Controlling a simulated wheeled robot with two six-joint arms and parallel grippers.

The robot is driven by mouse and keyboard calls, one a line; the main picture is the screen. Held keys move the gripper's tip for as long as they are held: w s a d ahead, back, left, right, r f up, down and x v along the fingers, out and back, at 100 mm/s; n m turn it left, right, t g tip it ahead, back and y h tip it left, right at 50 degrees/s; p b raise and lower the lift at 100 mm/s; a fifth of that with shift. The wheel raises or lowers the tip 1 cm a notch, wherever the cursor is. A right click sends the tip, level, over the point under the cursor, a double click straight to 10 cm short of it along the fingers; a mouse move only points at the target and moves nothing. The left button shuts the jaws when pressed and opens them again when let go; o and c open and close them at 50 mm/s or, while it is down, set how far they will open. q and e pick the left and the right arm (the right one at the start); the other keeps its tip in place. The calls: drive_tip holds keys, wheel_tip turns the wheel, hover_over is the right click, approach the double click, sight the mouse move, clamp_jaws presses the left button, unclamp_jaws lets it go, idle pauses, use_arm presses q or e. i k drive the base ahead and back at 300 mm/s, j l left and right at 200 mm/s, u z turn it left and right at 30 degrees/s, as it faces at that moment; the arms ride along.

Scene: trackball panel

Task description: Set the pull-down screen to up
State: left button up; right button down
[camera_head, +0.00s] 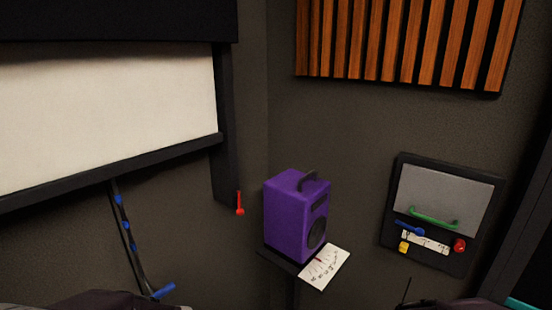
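The pull-down screen (110,115) is a cream-white sheet on the left wall, partly lowered below a black housing (110,20). Its black bottom bar (120,172) runs along its lower edge, and its left side is cut off by the picture. A wall panel (388,237) on the right has a grey plate with a green handle (433,219), a blue lever (408,228), a white label strip, a yellow knob (404,247) and a red knob (459,245). Neither gripper is in view.
A purple speaker (290,215) stands on a small dark stand in the corner beside a white paper (326,268). A red pin-like item (240,204) is on the wall. A dark strip with blue marks (127,232) hangs below the screen. Wooden slats (400,40) are high on the wall.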

sight(75, 116)
drive_tip(key=k+u, duration=0.2)
drive_tip(key=u, duration=1.05)
